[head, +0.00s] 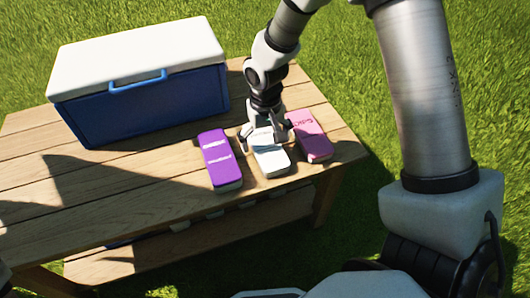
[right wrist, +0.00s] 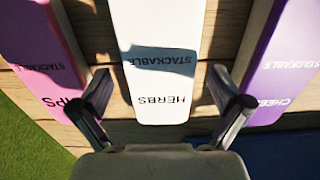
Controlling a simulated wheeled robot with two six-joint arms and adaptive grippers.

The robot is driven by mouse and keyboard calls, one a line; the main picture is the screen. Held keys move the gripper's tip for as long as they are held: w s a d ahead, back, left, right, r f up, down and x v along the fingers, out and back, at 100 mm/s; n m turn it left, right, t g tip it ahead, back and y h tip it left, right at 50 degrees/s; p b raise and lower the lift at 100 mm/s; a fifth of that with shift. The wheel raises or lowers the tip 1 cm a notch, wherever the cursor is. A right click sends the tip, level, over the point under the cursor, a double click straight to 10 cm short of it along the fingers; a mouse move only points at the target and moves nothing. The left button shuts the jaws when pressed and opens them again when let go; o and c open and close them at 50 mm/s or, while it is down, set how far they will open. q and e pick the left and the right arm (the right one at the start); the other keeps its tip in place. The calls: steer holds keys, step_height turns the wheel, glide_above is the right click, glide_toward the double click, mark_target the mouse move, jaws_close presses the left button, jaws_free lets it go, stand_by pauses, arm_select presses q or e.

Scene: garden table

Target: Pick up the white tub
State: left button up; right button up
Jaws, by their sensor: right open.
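The white tub (head: 271,160) stands on the wooden table between a purple tub and a pink tub. In the right wrist view the white tub (right wrist: 160,90) has a lid marked "STACKABLE" and "HERBS". My right gripper (head: 266,130) is over the far end of the white tub, pointing down. In the right wrist view its two open fingers (right wrist: 167,100) are spread, one to each side of the white tub's end. I cannot tell how far down the tub's sides they reach.
The purple tub (head: 220,158) stands close on the left and the pink tub (head: 310,136) close on the right. A blue cooler with a white lid (head: 140,100) stands at the back left. The table's (head: 100,205) front left area is clear.

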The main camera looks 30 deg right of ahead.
steer(key=shift+f, duration=0.6)
steer(key=shift+r, duration=0.15)
steer(key=c, duration=1.3)
steer(key=shift+r, duration=0.1)
steer(key=shift+c, duration=0.2)
